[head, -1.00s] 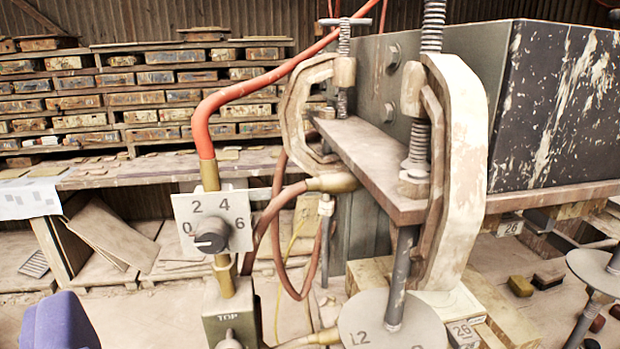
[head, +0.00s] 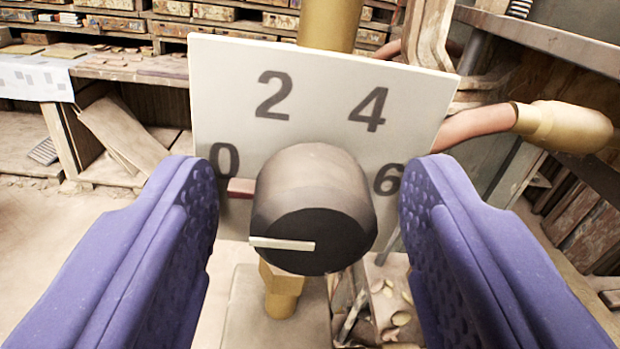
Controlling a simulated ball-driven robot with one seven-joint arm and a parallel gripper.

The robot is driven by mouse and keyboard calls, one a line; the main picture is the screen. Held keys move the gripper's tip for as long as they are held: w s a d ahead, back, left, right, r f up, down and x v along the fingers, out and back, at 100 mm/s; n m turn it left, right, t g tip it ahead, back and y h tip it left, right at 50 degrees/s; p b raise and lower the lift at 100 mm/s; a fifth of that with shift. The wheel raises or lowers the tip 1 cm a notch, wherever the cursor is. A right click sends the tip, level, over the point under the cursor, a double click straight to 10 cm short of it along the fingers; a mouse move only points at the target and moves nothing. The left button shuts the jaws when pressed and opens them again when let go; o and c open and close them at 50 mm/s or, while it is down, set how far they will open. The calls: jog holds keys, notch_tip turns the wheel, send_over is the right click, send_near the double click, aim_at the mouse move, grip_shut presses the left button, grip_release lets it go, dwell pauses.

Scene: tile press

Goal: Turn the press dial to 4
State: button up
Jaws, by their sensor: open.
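The press dial (head: 312,205) is a dark round knob in front of a white plate (head: 325,85) marked 0, 2, 4 and 6. A pale pointer line on the knob's face runs from its middle to the left, toward the 0 side. The 4 is at the plate's upper right. My gripper (head: 309,200) has two purple fingers, one left and one right of the knob. They are open, with a visible gap on each side, and do not appear to touch it. The finger tips partly cover the edges near the 0 and the 6.
A brass pipe (head: 330,24) rises behind the plate. A reddish hose with a brass end (head: 565,127) is at the right. Shelves of boxes (head: 200,12) and a bench with a white sheet (head: 35,82) stand far back at the left.

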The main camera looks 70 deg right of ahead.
jog(key=c, duration=1)
jog(key=shift+c, duration=0.2)
jog(key=shift+m, duration=0.4)
jog(key=m, duration=0.4)
jog(key=shift+m+b, duration=0.3)
jog(key=shift+b, duration=0.05)
jog(key=m+b, duration=0.2)
jog(key=m, duration=0.4)
jog(key=m+b, duration=0.3)
jog(key=m, duration=0.3)
jog(key=shift+f+y, duration=0.15)
jog(key=shift+y, duration=0.15)
jog(key=m+b, duration=0.3)
jog(key=m, duration=0.2)
jog(key=shift+m, duration=0.4)
